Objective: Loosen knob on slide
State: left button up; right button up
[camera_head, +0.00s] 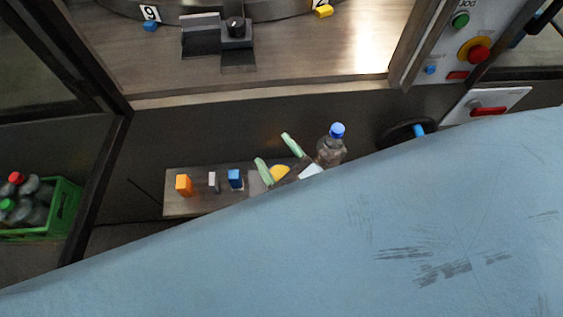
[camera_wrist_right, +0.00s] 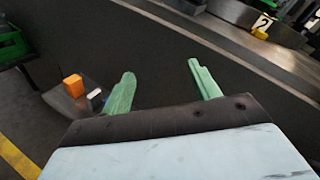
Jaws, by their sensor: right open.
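The slide (camera_head: 202,50) is a dark block assembly at the top of the head view, on the wood-like machine deck. Its black knob (camera_head: 235,25) stands upright on the right-hand block. My right gripper (camera_head: 278,158) shows pale green fingers spread apart, well below and to the right of the slide. In the right wrist view the two green fingers (camera_wrist_right: 163,88) are open with nothing between them. The knob does not show in the wrist view. My left gripper is not in view.
A shelf (camera_head: 205,205) below the deck holds an orange block (camera_head: 184,185), a blue block (camera_head: 235,179) and a bottle (camera_head: 331,145). A green crate (camera_head: 64,212) of bottles is at left. A control panel (camera_head: 457,45) is upper right. My blue arm covers the lower view.

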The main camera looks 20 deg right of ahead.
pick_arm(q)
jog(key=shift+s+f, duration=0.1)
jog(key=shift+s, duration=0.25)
pick_arm(e)
jog(key=shift+s+a+f+n, duration=0.1)
jog(key=shift+s+f+n, duration=0.1)
jog(key=shift+f, duration=0.15)
jog(key=shift+s+f+n, duration=0.1)
jog(key=shift+f+n, duration=0.1)
jog(key=shift+f, duration=0.1)
jog(key=shift+w, duration=0.1)
jog(key=shift+c, duration=0.4)
